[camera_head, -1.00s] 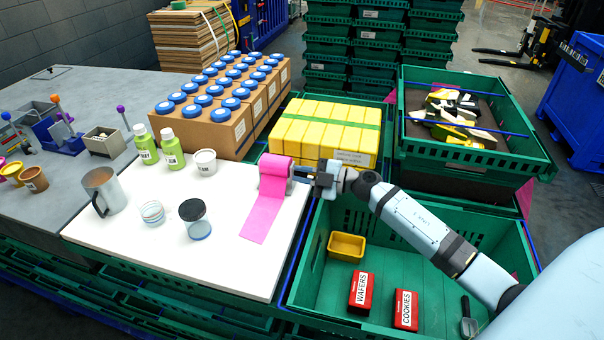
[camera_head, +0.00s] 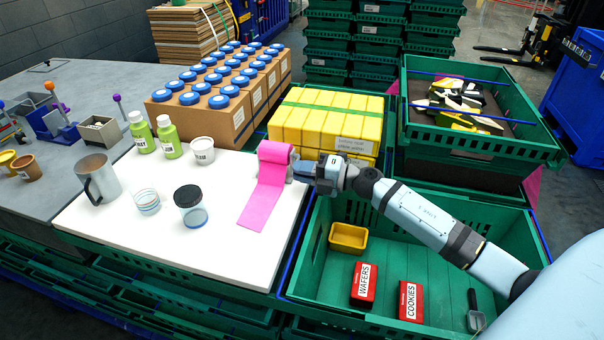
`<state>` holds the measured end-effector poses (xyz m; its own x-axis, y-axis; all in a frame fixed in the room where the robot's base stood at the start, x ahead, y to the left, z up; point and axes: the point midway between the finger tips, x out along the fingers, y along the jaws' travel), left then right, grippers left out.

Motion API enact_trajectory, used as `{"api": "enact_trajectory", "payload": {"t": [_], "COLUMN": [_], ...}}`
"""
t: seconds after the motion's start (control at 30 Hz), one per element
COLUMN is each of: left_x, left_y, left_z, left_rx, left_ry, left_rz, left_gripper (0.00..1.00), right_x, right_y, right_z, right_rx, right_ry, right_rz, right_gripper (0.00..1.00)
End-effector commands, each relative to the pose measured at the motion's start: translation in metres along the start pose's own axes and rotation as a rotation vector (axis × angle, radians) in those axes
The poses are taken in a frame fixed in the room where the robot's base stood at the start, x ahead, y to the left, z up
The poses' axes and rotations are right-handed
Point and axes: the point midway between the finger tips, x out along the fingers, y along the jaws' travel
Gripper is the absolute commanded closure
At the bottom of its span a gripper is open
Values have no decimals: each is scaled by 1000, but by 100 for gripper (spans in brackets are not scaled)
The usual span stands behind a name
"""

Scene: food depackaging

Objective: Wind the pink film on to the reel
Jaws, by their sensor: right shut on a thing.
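The pink film (camera_head: 265,200) runs from a reel (camera_head: 276,153) at the back right of the white board (camera_head: 100,212). Part of it is wound on the reel, and a flat strip lies on the board towards the front. My right gripper (camera_head: 304,171) is at the right end of the reel and shut on it, apparently by a grey end piece. The fingertips are small and partly hidden there. My left gripper is not in view.
A metal mug (camera_head: 97,180), a clear jar (camera_head: 147,202), a dark-lidded jar (camera_head: 191,207), green bottles (camera_head: 168,137) and a white tub (camera_head: 203,150) stand on the board. Yellow packs (camera_head: 325,125) stand behind the reel. A green crate (camera_head: 430,275) with red boxes lies below my right arm.

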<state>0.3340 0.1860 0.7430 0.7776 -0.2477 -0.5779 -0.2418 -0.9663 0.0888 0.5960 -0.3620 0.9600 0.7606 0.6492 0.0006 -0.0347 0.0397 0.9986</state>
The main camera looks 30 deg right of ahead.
Motion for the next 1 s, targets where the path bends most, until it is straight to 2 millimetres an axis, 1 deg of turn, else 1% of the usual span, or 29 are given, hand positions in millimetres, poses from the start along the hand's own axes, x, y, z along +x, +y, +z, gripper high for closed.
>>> {"api": "enact_trajectory", "payload": {"t": [0.03, 0.27, 0.5, 0.63, 0.73, 1.0], "left_x": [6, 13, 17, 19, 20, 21], "left_y": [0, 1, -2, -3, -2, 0], "left_z": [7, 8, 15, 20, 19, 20], "left_rx": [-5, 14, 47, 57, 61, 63], "left_ry": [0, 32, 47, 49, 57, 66], "left_rz": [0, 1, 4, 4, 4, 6], "left_gripper": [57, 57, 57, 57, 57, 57], "right_x": [0, 0, 0, 0, 0, 0], "right_y": [-11, -20, -27, -29, -30, -30], "right_z": [-2, 2, 7, 10, 12, 14], "right_rx": [-41, -258, -456, -540, -590, -665], "right_ry": [5, 4, 4, 4, 3, 2], "right_rz": [-6, -5, -5, -5, -6, -5], "right_gripper": [100, 100, 100, 100, 100, 100]}}
